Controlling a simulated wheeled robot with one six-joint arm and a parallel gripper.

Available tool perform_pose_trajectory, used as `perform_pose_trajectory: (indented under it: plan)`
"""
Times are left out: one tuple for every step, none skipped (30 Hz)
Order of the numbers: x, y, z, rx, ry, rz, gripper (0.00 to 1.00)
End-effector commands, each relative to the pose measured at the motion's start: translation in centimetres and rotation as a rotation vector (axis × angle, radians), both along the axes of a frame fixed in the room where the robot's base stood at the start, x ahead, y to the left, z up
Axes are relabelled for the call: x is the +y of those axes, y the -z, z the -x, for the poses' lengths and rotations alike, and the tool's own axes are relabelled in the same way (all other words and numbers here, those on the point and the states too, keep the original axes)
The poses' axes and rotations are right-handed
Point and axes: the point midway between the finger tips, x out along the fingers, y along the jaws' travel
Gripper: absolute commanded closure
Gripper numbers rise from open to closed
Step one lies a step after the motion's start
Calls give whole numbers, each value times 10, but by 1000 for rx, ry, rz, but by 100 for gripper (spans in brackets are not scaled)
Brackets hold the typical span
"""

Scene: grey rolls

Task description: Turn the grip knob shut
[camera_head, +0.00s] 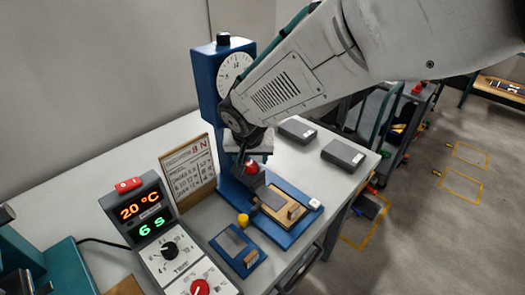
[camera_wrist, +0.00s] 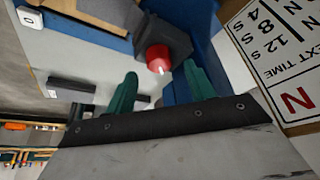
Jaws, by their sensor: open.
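A red knob (camera_wrist: 158,57) with a small white mark sits on a dark grey block (camera_wrist: 172,32) in the wrist view. It also shows in the head view (camera_head: 252,165), low on the blue test stand (camera_head: 206,85) with the round dial. My gripper (camera_wrist: 160,86) has its two green fingers apart, one to each side of the knob in the picture, with the knob beyond their tips. Nothing is between the fingers. In the head view, my wrist hides part of the stand around the knob, and the fingers are hard to make out.
A control box (camera_head: 152,212) reads 20 °C and 6 s. A printed board (camera_head: 189,170) stands close left of the stand. A yellow knob (camera_head: 243,220) and small blue fixture (camera_head: 237,250) are in front. Grey boxes (camera_head: 343,154) lie on the white table to the right.

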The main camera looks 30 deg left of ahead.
Motion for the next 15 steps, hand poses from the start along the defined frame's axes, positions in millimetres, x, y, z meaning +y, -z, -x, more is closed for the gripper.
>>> perform_pose_trajectory:
  plan:
    - [-1, -10, 3, -1, 0, -2, 46]
    - [-3, -16, 5, -2, 0, -2, 46]
    - [-4, -21, 7, -2, -1, -2, 46]
    - [-5, -26, 9, -2, -1, -1, 46]
    - [-6, -30, 10, -2, -1, -1, 46]
    - [-7, -35, 12, -1, -1, 0, 46]
    - [-7, -38, 13, -1, 0, 0, 46]
    - [-8, -41, 14, 0, 0, -1, 46]
    - [-9, -44, 15, -1, 0, 0, 46]
    - [-9, -45, 16, -1, 0, 0, 46]
    - [-9, -47, 17, 0, 0, 0, 46]
    - [-10, -48, 17, 0, 0, 1, 46]
    - [-10, -48, 17, 0, 0, 1, 46]
    - [-10, -48, 17, 0, 0, 1, 46]
    - [-10, -48, 17, 0, -1, 2, 46]
